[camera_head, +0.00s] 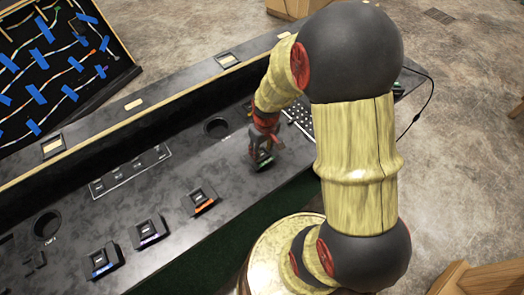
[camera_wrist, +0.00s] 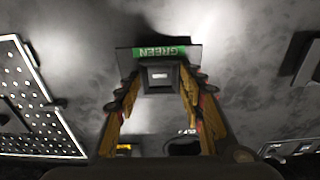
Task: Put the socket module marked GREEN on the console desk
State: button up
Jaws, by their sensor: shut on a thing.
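The socket module marked GREEN (camera_wrist: 159,53) is between the two fingers of my gripper (camera_wrist: 160,88) in the wrist view, its green label appearing upside down. In the head view the dark module (camera_head: 262,160) hangs tilted below my gripper (camera_head: 262,142), over the console desk (camera_head: 228,165). My gripper is shut on it. Whether its underside touches the desk I cannot tell. The fingers hide part of its sides.
Modules with orange (camera_head: 199,200), purple (camera_head: 148,232) and blue (camera_head: 101,261) labels stand in a row on the desk's front left. A round hole (camera_head: 216,127) lies behind. A perforated panel (camera_head: 299,116) lies right of my gripper. Bare desk lies between the orange-labelled module and my gripper.

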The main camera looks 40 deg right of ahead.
jog(key=shift+f, duration=0.15)
jog(key=o, duration=1.4)
notch_tip(320, 180, up, 12)
jog(key=s+r+p, duration=0.1)
jog(key=p, duration=0.3)
notch_tip(320, 180, up, 12)
jog(key=t, duration=0.2)
send_over(263, 157)
jog(key=s+a, duration=0.3)
jog(key=a, duration=0.3)
jog(key=s+a+r+t, duration=0.2)
jog(key=s+a+r, duration=0.4)
jog(key=s+r, duration=0.2)
jog(key=shift+s+r+t, duration=0.25)
jog(key=shift+r+t, duration=0.05)
jog(key=shift+r, duration=0.15)
